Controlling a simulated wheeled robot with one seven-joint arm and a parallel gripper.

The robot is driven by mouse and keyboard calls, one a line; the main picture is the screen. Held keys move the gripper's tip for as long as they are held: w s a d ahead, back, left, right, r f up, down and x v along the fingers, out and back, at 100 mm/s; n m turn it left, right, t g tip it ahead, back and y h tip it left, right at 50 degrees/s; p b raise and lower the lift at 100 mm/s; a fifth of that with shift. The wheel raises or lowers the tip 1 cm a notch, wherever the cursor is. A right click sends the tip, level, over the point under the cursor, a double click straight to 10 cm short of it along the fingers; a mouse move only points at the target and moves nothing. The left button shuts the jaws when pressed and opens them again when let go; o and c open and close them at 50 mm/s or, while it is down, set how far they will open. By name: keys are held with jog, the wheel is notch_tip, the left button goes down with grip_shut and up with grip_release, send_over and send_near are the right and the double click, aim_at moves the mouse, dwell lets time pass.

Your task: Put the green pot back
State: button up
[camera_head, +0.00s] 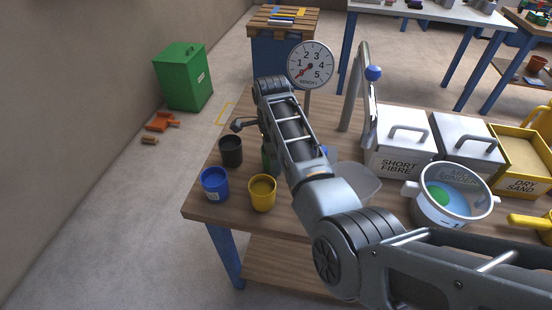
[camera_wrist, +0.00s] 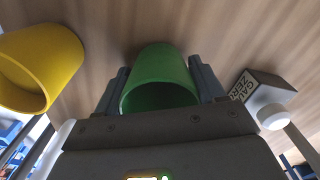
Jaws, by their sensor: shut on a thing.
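The green pot (camera_wrist: 160,75) sits between the two fingers of my gripper (camera_wrist: 162,82) in the wrist view, and the gripper is shut on it. In the head view only a thin strip of the green pot (camera_head: 266,158) shows beside my arm, and my arm hides the rest and the fingers. It is among the other pots near the table's left end. I cannot tell whether its base touches the wood.
A black pot (camera_head: 230,151), a blue pot (camera_head: 215,184) and a yellow pot (camera_head: 262,193) stand close by. The yellow pot also shows in the wrist view (camera_wrist: 38,65), opposite a gauge zero box (camera_wrist: 262,88). A dial (camera_head: 310,64) stands behind; a grey bowl (camera_head: 358,184) is right of my arm.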

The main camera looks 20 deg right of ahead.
jog(key=shift+f, duration=0.1)
jog(key=o, duration=1.1)
notch_tip(320, 180, up, 12)
jog(key=shift+r+b, duration=0.15)
jog(key=shift+b, duration=0.3)
